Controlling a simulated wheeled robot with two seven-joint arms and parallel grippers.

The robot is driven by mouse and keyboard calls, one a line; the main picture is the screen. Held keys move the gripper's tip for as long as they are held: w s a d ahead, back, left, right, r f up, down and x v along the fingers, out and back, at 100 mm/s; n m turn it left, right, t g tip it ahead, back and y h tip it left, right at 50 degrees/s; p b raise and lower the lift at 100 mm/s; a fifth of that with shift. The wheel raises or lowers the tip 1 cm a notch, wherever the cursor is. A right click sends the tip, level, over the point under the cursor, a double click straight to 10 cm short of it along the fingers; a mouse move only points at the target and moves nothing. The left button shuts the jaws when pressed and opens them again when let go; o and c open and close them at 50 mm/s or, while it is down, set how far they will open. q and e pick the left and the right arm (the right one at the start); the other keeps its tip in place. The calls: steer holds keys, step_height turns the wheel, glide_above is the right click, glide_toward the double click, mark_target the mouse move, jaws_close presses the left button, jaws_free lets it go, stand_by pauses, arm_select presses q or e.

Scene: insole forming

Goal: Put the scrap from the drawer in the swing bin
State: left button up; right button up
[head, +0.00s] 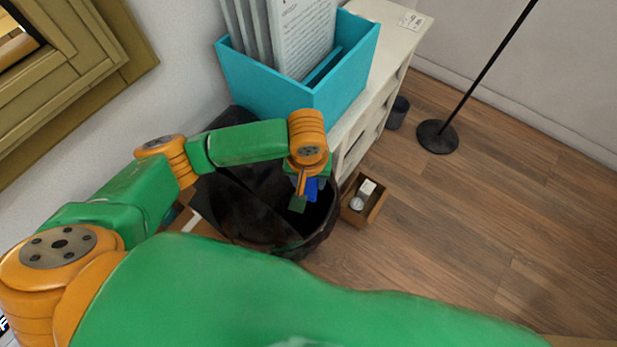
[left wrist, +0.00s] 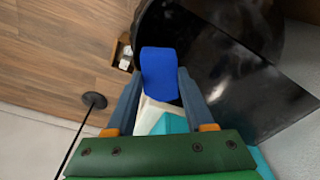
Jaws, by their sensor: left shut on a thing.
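My left gripper (head: 303,192) is shut on a blue piece of scrap (head: 313,188). In the left wrist view the blue scrap (left wrist: 160,74) sits between the two grey fingers of my left gripper (left wrist: 160,92). In the head view the gripper points down over the opening of the black swing bin (head: 318,238). The black bin (left wrist: 235,70) also fills the right side of the left wrist view. My right gripper is out of view.
A turquoise file box (head: 265,88) with papers stands on the white cabinet (head: 385,50), close behind my left gripper. A dark waste basket (head: 398,113) and a lamp base (head: 437,137) stand farther right. The wooden floor at right is clear.

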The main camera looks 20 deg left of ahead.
arm_select(q)
step_height(320, 180, down, 15)
steer(key=b, duration=1.1)
steer(key=shift+f+b, duration=0.2)
steer(key=shift+b, duration=0.15)
steer(key=o, duration=1.4)
steer(key=shift+c, duration=0.2)
step_height(320, 180, up, 7)
steer(key=p, duration=0.2)
steer(key=shift+s, duration=0.4)
